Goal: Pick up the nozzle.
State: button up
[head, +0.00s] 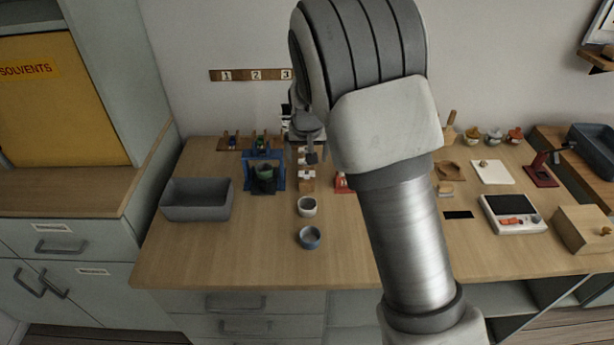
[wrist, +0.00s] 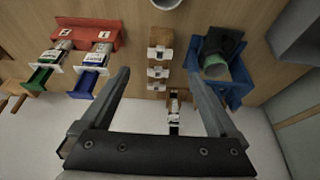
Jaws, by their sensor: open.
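I cannot tell for sure which part is the nozzle. A narrow wooden rack (wrist: 160,45) with several small white pieces stands ahead of my gripper (wrist: 159,74) in the wrist view. A small brown and white piece with a dark end (wrist: 175,108) lies between the fingers in that picture and may be the nozzle. My gripper is open and empty, with its fingers spread on either side of the rack's line. In the head view my gripper (head: 309,150) is over the back of the table, partly hidden by my arm, and the rack (head: 306,182) shows just below it.
A blue stand (wrist: 233,90) with a dark and green piece is close to the right finger. A red rack (wrist: 75,32) with labelled syringe-like items is on the left. The front left is clear.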

aim_at(307, 175)
jog(key=x, duration=1.2)
jog(key=shift+b, duration=0.35)
jog(key=c, duration=1.4)
